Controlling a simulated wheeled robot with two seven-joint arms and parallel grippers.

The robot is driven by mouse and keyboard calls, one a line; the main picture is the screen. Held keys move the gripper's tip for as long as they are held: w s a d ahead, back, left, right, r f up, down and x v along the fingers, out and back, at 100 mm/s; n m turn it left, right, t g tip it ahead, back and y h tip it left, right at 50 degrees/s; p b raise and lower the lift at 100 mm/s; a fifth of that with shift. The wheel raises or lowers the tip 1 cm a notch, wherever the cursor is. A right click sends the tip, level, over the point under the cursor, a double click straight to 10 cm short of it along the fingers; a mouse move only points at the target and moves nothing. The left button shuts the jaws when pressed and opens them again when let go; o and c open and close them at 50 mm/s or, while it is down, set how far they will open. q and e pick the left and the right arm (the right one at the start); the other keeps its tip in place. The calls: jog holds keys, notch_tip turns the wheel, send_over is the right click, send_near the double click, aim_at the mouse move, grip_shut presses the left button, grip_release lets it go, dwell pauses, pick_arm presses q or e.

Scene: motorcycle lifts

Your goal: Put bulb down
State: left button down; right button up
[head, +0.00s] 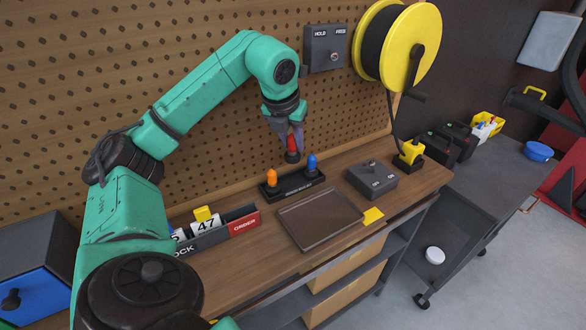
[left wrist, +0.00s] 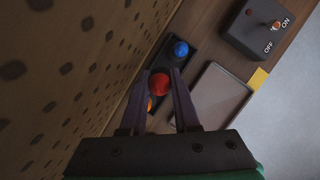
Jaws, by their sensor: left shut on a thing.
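A red bulb (head: 292,146) with a dark base is held by my left gripper (head: 288,132), which points down above the back of the bench. In the left wrist view the red bulb (left wrist: 159,84) sits between the two fingers (left wrist: 164,90). Below it is a black bulb stand (head: 293,186) with an orange bulb (head: 271,177) at its left and a blue bulb (head: 311,163) at its right. In the left wrist view the blue bulb (left wrist: 181,49) is clear and the orange bulb (left wrist: 149,104) is partly hidden. My right gripper is not in view.
An empty brown tray (head: 320,218) lies in front of the stand. A grey switch box (head: 372,180) stands to its right, with a yellow tag (head: 373,216) near the edge. A card holder (head: 214,232) is at left. The pegboard (head: 130,70) rises close behind.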

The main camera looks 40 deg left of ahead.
aim_at(291, 162)
pick_arm(q)
notch_tip(291, 162, down, 7)
jog(key=shift+s+f+b, duration=0.15)
jog(key=shift+b, duration=0.2)
jog(key=shift+f, duration=0.4)
jog(key=c, duration=0.7)
grip_release()
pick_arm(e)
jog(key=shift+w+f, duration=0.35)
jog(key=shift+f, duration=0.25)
pick_arm(q)
jog(key=shift+o, duration=0.2)
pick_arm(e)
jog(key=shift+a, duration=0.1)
pick_arm(q)
jog(key=shift+d+r, duration=0.1)
jog(key=shift+r, duration=0.25)
jog(key=v, duration=1.1)
jog(key=shift+r+p, duration=0.25)
jog(key=shift+p, duration=0.15)
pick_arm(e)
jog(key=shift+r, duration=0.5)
pick_arm(q)
jog(key=shift+s, duration=0.15)
